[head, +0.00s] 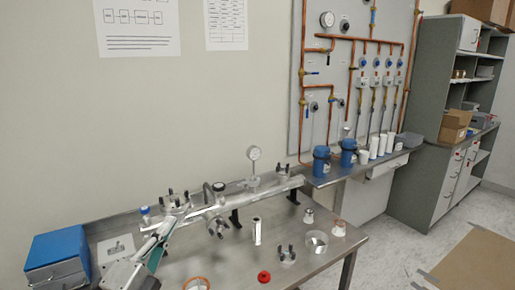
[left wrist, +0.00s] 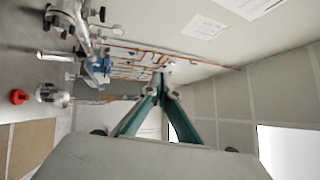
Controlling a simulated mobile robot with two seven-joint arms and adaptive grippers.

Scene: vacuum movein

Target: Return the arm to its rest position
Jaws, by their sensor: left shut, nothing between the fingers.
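My left gripper (head: 165,226) comes in at the lower left of the head view, in front of the metal bench. Its teal fingers point up and to the right, toward the metal pipe assembly (head: 272,191). In the left wrist view the two fingers of the gripper (left wrist: 161,86) meet at their tips. They are shut with nothing between them. From the head view I cannot tell whether the fingers touch the pipe assembly behind them. My right gripper is in neither view.
The steel bench (head: 335,262) carries a red knob (head: 264,276), a metal ring (head: 316,242), an upright metal tube (head: 257,231) and small fittings. A blue box (head: 57,258) stands at its left end. A panel with copper pipes (head: 345,60) and grey shelves (head: 428,130) stand further right.

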